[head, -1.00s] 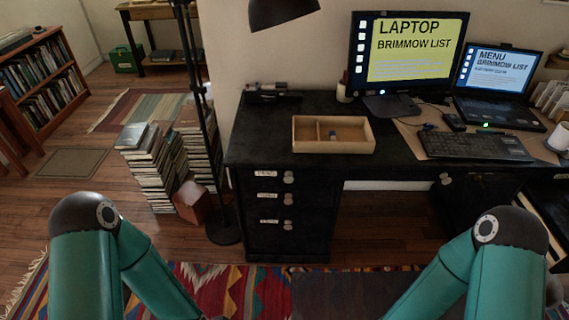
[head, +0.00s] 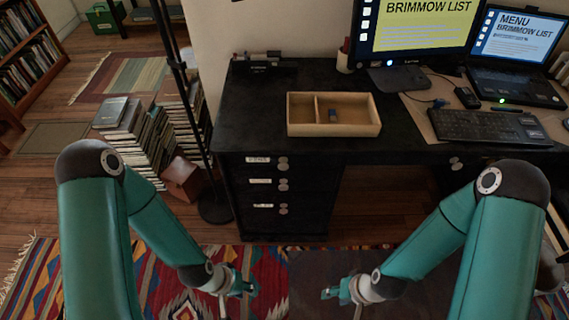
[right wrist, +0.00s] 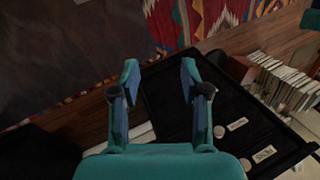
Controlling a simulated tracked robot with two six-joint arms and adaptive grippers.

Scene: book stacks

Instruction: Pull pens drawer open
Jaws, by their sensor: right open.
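A black desk (head: 262,98) stands ahead, with a column of drawers at its left end. The top drawer (head: 265,164), middle drawer (head: 272,185) and bottom drawer (head: 272,215) look closed.
An open wooden tray (head: 334,128) with a small blue item sits on the desktop. A monitor (head: 415,32), laptop (head: 515,50) and keyboard (head: 488,126) are to the right. A black lamp pole (head: 190,100) and book stacks (head: 135,135) stand left of the drawers. A patterned rug (head: 165,262) covers the floor.

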